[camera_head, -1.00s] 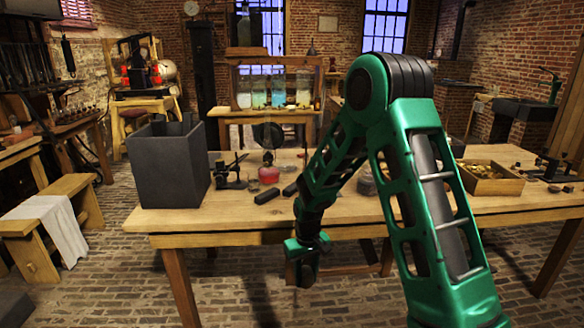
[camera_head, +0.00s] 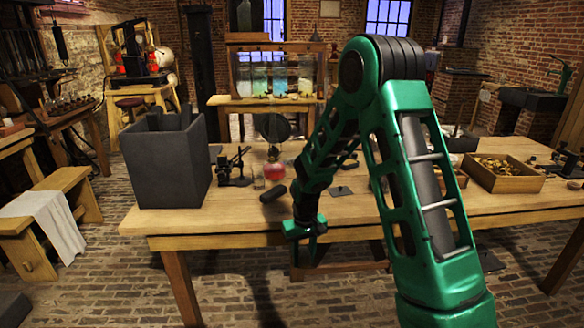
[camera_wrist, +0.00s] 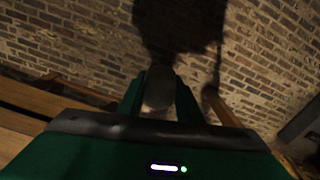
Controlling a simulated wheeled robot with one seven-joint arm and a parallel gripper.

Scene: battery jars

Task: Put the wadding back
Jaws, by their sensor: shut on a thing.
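My gripper (camera_head: 304,232) hangs low at the front edge of the workbench in the head view, beneath my green arm.
A red-liquid flask (camera_head: 274,170), a black stand (camera_head: 232,168) and a dark block (camera_head: 272,194) are on the bench right of the jar. A wooden tray of small pieces (camera_head: 500,184) is at the right. The bench's front left is clear.

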